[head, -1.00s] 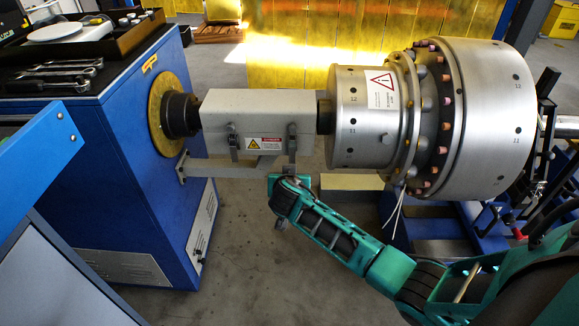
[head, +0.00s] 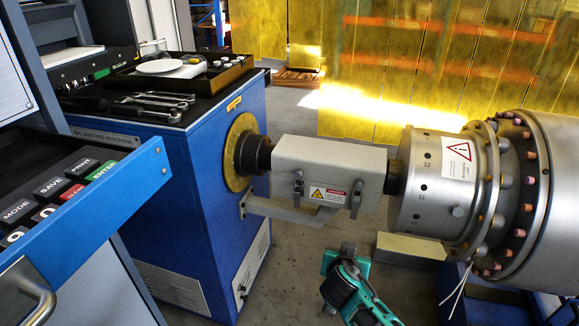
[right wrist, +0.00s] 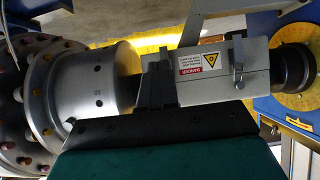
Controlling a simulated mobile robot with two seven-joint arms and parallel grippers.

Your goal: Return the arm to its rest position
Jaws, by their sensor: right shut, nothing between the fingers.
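My right arm (head: 363,304) comes in at the bottom of the head view, low in front of the machine. Its gripper (head: 346,258) is below the grey guard housing (head: 330,166), apart from it in this view. In the right wrist view the dark fingers of the right gripper (right wrist: 158,84) are together, with nothing held. Behind them show the guard and the silver rotor (right wrist: 100,85). The rotor (head: 420,190) is at the right of the head view, in line with the guard. My left gripper is in neither view.
The blue balancing machine (head: 180,190) stands left of the arm, with wrenches (head: 155,100) and a black tray (head: 205,80) on top. A button panel (head: 60,195) is at the near left. White wires (head: 458,290) hang under the rotor. Bare floor lies below the guard.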

